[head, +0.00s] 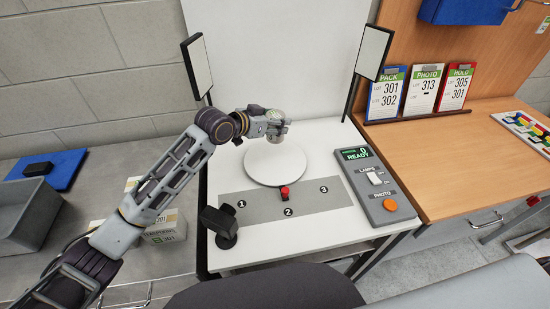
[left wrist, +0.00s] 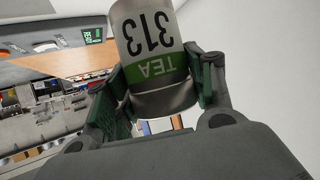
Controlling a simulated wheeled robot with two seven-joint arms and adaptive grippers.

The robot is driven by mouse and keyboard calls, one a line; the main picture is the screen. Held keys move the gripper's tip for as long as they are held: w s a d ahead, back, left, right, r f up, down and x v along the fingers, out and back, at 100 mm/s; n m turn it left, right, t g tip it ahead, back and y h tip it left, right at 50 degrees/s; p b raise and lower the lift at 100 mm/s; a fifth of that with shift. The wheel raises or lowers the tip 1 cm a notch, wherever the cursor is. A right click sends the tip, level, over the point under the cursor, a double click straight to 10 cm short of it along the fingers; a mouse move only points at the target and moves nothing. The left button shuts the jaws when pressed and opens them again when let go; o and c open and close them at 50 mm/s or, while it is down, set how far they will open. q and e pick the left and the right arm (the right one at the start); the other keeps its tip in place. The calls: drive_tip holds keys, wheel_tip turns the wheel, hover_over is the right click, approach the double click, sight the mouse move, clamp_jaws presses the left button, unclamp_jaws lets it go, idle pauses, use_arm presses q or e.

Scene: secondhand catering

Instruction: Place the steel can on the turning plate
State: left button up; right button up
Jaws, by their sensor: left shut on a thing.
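The steel can (left wrist: 152,45) has a white and green label reading TEA 313, upside down in the left wrist view. My left gripper (head: 279,124) is shut on it, with a green-padded finger on each side. In the head view the gripper is over the back part of the round white turning plate (head: 275,165), and the can is mostly hidden by the gripper. I cannot tell whether the can touches the plate. The front and middle of the plate are bare. My right gripper is not in view.
Two lamp panels (head: 198,66) (head: 373,52) flank the plate. In front are a red knob (head: 285,192) and a grey strip (head: 322,196) numbered 1 to 3. A black device (head: 220,224) stands front left. A control panel (head: 375,186) reading READY sits at right.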

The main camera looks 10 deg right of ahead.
use_arm(q)
drive_tip(key=shift+f, duration=2.45)
drive_tip(key=shift+f+p, duration=0.5)
drive_tip(key=shift+f, duration=2)
drive_tip(key=shift+f, duration=0.15)
drive_tip(key=o, duration=1.2)
drive_tip(key=shift+c, duration=0.2)
drive_tip(key=v, duration=1.2)
drive_tip(key=shift+b, duration=0.45)
